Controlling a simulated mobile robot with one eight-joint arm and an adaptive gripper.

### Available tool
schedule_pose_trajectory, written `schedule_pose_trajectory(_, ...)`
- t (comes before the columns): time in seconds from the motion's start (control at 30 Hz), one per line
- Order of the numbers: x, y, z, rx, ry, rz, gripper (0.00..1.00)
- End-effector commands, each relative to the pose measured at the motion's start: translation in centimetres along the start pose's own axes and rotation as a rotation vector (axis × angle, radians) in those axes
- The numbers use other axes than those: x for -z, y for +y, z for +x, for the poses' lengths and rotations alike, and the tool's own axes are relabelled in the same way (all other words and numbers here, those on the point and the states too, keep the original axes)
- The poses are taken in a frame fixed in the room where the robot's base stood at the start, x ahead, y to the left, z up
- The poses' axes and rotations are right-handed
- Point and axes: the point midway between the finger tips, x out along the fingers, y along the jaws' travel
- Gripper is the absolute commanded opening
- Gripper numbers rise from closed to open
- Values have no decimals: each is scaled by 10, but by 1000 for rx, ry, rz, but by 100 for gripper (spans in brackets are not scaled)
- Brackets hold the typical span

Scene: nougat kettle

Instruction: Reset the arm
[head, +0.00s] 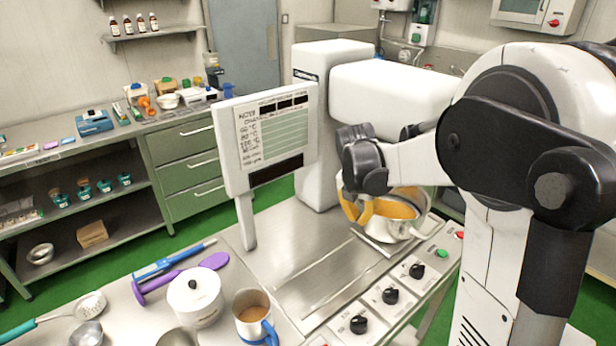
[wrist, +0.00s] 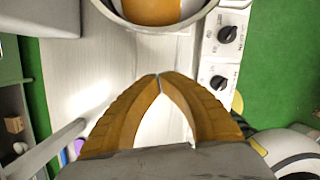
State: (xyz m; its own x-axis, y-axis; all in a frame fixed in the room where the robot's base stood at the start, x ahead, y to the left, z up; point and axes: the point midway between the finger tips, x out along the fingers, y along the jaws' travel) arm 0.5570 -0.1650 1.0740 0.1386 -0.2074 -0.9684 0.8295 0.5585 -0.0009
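My gripper (head: 362,222) is in front of the metal kettle bowl (head: 410,229), above the steel worktop. Its two orange-yellow fingers point downward. In the wrist view the fingertips of my gripper (wrist: 159,75) meet, with only bare worktop seen between the fingers, so it is shut and empty. The bowl's rim (wrist: 197,20) is at the top of the wrist view, just beyond the fingertips. The bowl holds an orange mass (head: 393,209). My arm hides part of the kettle machine and the bowl's far side.
A white machine (head: 335,120) with a sign panel (head: 272,137) stands behind the worktop. Black knobs (head: 390,296) line its front edge. A white lidded pot (head: 195,296), a mug (head: 252,314), a purple spoon (head: 180,277) and ladles are at the front left. The middle worktop (head: 300,255) is clear.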

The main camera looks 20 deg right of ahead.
Motion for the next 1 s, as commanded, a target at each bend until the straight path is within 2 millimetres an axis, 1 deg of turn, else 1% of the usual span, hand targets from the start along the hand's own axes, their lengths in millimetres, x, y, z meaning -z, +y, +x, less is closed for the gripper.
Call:
schedule_pose_trajectory(0.17, 4, 0, -5, -10, -4, 39, 0)
schedule_pose_trajectory(0.27, 20, -2, -20, -42, -12, 176, 0)
schedule_pose_trajectory(0.37, 48, -7, -44, -107, -13, 432, 0)
schedule_pose_trajectory(0.4, 62, -10, -54, -138, -8, 555, 0)
schedule_pose_trajectory(0.47, 82, -16, -66, -186, 10, 746, 0)
schedule_pose_trajectory(0.5, 97, -20, -74, -218, 29, 874, 0)
schedule_pose_trajectory(0.57, 118, -27, -82, -263, 64, 1064, 0)
schedule_pose_trajectory(0.6, 132, -31, -87, -292, 95, 1191, 0)
schedule_pose_trajectory(0.7, 166, -44, -93, -352, 189, 1499, 0)
schedule_pose_trajectory(0.8, 194, -55, -93, -389, 295, 1766, 0)
schedule_pose_trajectory(0.9, 215, -63, -90, -404, 392, 1969, 0)
schedule_pose_trajectory(1.0, 226, -68, -88, -407, 459, 2097, 0)
